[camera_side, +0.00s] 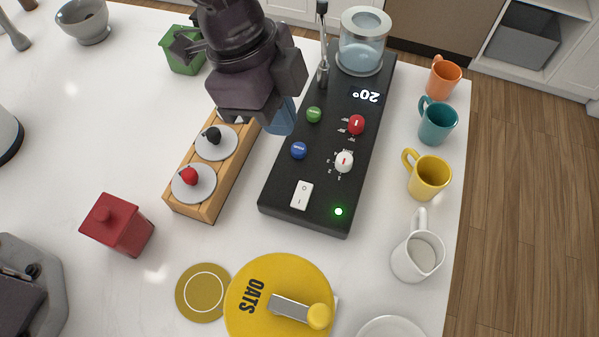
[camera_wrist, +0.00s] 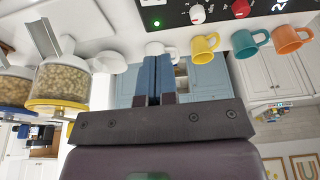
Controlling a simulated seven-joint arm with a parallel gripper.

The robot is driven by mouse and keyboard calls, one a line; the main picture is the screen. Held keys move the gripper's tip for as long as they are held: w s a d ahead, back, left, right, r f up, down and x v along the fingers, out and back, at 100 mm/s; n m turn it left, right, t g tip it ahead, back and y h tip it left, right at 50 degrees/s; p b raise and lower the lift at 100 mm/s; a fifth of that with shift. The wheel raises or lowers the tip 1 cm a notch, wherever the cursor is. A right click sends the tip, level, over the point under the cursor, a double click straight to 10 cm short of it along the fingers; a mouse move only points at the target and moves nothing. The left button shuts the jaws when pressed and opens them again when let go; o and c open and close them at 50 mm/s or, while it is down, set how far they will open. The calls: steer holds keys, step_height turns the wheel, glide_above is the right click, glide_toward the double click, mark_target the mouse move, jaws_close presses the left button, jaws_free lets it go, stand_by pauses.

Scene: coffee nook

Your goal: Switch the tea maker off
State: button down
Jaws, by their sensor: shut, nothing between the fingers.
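The tea maker (camera_side: 290,170) is a long black unit on the white counter, with a glass vessel at its far end. Its display reads 20°. A white rocker switch (camera_side: 302,195) sits at its near end, beside a lit green light (camera_side: 338,211). The switch also shows, cut by the top edge, in the wrist view (camera_wrist: 152,3), with the green light (camera_wrist: 157,22) below it. My gripper (camera_side: 283,117) has blue fingers and appears over the left edge of the tea maker, apart from the switch. Its fingers (camera_wrist: 158,78) are together and empty in the wrist view.
Green and blue buttons and red and white knobs lie on the panel. A wooden stand (camera_side: 215,165) with two discs is left of it. Several mugs (camera_side: 427,176) line its right side. A yellow oats lid (camera_side: 275,300) is near the front.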

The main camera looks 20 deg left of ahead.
steer(key=shift+s, duration=0.1)
stand_by(0.3)
steer(key=shift+s+r, duration=0.2)
steer(key=shift+s, duration=0.5)
steer(key=s+d+v, duration=0.1)
steer(key=s+v, duration=0.1)
steer(key=v, duration=1.1)
steer(key=shift+r, duration=0.55)
